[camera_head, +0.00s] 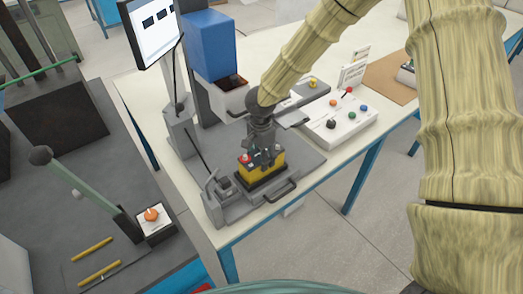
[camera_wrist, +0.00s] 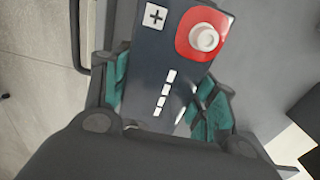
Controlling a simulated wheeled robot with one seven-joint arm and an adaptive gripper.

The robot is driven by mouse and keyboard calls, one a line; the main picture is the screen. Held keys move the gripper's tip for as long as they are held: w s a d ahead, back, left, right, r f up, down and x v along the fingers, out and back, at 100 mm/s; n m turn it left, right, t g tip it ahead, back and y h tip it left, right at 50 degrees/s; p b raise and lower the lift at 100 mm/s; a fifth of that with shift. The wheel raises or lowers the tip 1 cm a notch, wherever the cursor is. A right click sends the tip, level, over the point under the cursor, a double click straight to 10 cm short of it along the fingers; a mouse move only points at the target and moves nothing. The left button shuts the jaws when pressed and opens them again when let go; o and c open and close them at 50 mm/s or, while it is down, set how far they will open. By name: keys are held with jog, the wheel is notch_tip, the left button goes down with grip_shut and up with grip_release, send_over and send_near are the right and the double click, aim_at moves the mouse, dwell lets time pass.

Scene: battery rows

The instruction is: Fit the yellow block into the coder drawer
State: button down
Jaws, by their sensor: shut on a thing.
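The yellow block (camera_head: 259,171) has a dark top with a red round terminal. It stands at the coder drawer (camera_head: 243,199), a grey tray with a handle on its front side. The block's dark top (camera_wrist: 175,60), with a plus mark, the red terminal and white bars, fills the middle of the wrist view. My gripper (camera_head: 263,154) comes from above and is shut on the block. In the wrist view its green-padded fingers (camera_wrist: 160,97) press on both sides of the block. Whether the block's base rests on the drawer floor cannot be told.
A blue machine head (camera_head: 209,45) and a monitor (camera_head: 150,32) stand behind the drawer. A control box (camera_head: 341,121) with coloured buttons lies to the right. A lever station (camera_head: 154,218) with an orange knob is at the left. The table's front edge is close to the drawer.

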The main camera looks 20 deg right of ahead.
jog(key=shift+f, duration=0.2)
dwell(0.3)
jog(key=shift+c, duration=2.4)
grip_release()
jog(key=shift+f, duration=0.15)
notch_tip(320, 180, up, 12)
jog(key=b, duration=0.2)
